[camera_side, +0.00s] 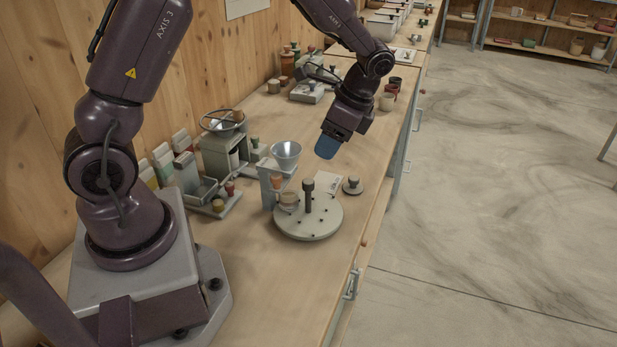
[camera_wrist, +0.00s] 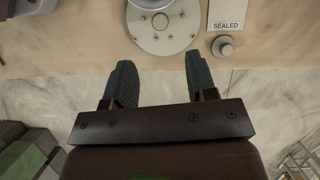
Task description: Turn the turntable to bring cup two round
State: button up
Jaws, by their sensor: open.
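The turntable (camera_side: 318,228) is a round pale disc with small dark pegs or holes and an upright dark post (camera_side: 308,195). One small tan-topped cup (camera_side: 288,201) shows at its left side, near the funnel stand; no number is readable on it. The near part of the turntable (camera_wrist: 163,43) shows at the top of the wrist view. My gripper (camera_side: 327,147) is above and behind the turntable in the side view, apart from it. In the wrist view its two dark blue fingers (camera_wrist: 158,60) are spread with nothing between them.
A metal funnel (camera_side: 286,150) on a stand is left of the turntable. A small knobbed disc (camera_side: 353,187) and a card (camera_wrist: 227,15) reading SEALED lie to its right. A grinder-like device (camera_side: 222,150) and several containers stand farther left. The bench front is clear.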

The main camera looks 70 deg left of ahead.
aim_at(307, 181)
jog(key=x, duration=1)
jog(key=shift+s+a+f, duration=0.1)
jog(key=shift+f, duration=0.3)
grip_shut()
